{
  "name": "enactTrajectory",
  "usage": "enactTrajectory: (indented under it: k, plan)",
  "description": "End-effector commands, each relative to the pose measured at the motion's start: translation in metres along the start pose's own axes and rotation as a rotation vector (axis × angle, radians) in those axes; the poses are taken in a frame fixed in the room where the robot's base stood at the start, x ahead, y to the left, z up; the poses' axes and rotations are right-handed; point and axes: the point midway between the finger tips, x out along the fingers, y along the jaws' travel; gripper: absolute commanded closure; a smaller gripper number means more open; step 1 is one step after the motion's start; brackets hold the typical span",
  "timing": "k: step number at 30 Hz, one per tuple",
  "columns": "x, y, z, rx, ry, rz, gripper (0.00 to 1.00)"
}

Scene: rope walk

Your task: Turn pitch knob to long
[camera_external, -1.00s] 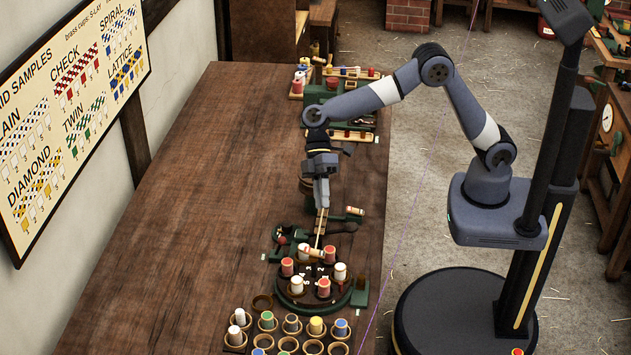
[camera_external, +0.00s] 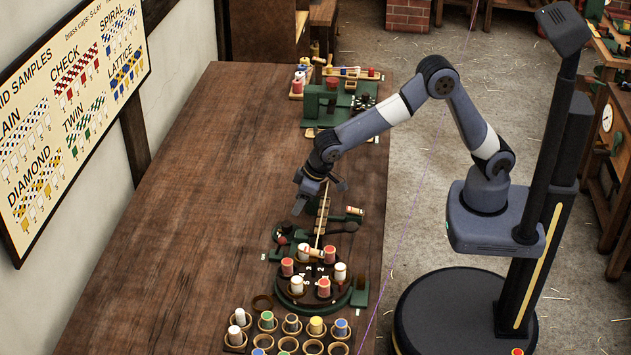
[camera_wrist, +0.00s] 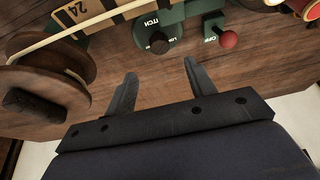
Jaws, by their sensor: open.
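The pitch knob (camera_wrist: 158,43) is a small dark knob on a green plate marked "PITCH" in the wrist view. Lettering on the plate beside the knob is partly hidden and upside down or tilted. My gripper (camera_wrist: 158,68) is open, its two dark fingers spread short of the knob, with the knob lying beyond and between the tips. Nothing is between the fingers.
A red-balled lever (camera_wrist: 228,40) on a green plate marked "OFF" sits right of the knob. A wooden reel (camera_wrist: 45,95) stands at left, near a numbered scale strip (camera_wrist: 75,93). A round bobbin carrier (camera_external: 318,297) and several cups (camera_external: 235,338) lie in front. The table's left side (camera_external: 170,230) is clear.

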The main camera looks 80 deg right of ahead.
Motion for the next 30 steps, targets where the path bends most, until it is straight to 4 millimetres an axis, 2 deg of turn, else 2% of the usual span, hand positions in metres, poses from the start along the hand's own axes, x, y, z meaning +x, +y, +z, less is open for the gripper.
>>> enactTrajectory:
  k: [9,15,21,28,30]
  plan:
    - [0.057,0.0,0.001,-0.001,-0.005,0.001,0.48]
    - [0.08,0.0,0.001,0.0,-0.003,0.0,0.48]
    - [0.089,0.0,0.0,0.0,-0.001,-0.001,0.48]
    - [0.089,0.0,0.001,0.0,-0.001,-0.001,0.48]
    - [0.089,0.0,0.001,0.0,-0.001,-0.001,0.53]
